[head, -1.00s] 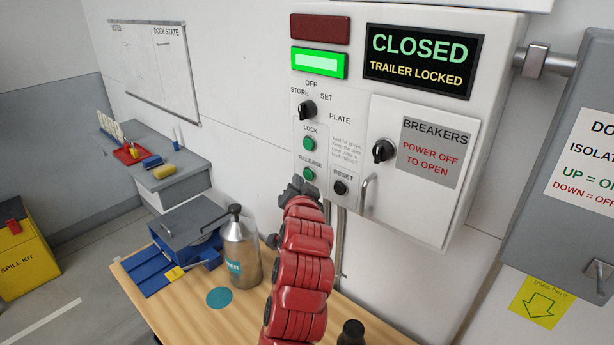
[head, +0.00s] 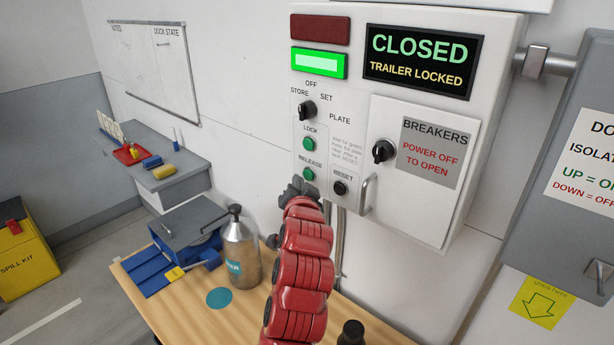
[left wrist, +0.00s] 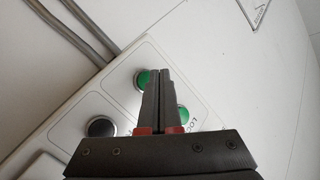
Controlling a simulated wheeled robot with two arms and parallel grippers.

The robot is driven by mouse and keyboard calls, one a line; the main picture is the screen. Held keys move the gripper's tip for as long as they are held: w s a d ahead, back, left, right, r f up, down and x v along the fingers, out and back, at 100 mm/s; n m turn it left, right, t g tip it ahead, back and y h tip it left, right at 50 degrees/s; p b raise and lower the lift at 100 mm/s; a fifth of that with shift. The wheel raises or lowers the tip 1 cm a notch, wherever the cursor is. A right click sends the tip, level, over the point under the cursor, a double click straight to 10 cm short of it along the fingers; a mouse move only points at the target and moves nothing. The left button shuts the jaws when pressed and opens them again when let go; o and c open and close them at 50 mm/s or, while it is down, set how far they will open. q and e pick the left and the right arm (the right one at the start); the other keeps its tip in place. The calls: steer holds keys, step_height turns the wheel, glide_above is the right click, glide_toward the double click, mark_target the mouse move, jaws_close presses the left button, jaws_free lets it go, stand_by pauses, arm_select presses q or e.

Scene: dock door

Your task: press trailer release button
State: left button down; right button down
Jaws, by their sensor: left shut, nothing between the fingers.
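The green release button (head: 308,174) sits low on the left side of the white control box, under its RELEASE label, with the green lock button (head: 309,144) above it. My left gripper (head: 299,186) is shut and empty, just below the release button. In the left wrist view the closed fingertips (left wrist: 160,74) overlap the right edge of the release button (left wrist: 142,78). I cannot tell whether they touch it. The lock button (left wrist: 183,115) is partly hidden behind the fingers. The display (head: 420,62) reads CLOSED, TRAILER LOCKED. My right gripper is not in view.
The black reset button (head: 339,188) is right of release, with a selector knob (head: 307,109) above. The green lamp (head: 319,63) is lit; the red one (head: 320,28) is dark.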

arm_select(q)
steer(key=shift+w+d, duration=0.1)
steer(key=shift+d, duration=0.05)
stand_by(0.5)
steer(key=shift+w+d+b, duration=0.2)
steer(key=shift+w+b, duration=0.05)
steer(key=shift+b, duration=0.1)
steer(key=shift+w+d, duration=0.25)
stand_by(0.7)
steer(key=shift+s+a, duration=0.6)
stand_by(0.4)
steer(key=s+a, duration=0.3)
steer(key=shift+s+a, duration=0.25)
